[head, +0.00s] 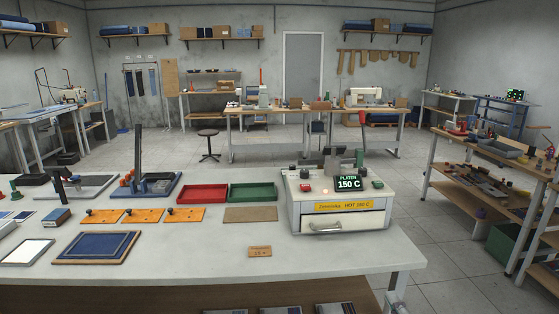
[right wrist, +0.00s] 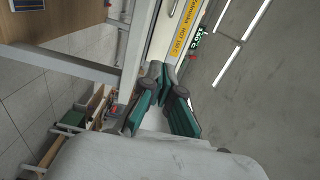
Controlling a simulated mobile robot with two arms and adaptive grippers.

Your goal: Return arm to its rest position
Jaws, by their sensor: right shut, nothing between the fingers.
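My left gripper is in neither view.
The workbench (head: 300,256) carries the heated press (head: 342,207), whose display reads 150 C. A red tray (head: 203,194), a green tray (head: 251,192) and orange plates stand left of it. A shelf rack (head: 468,195) is at the right; floor between is clear.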

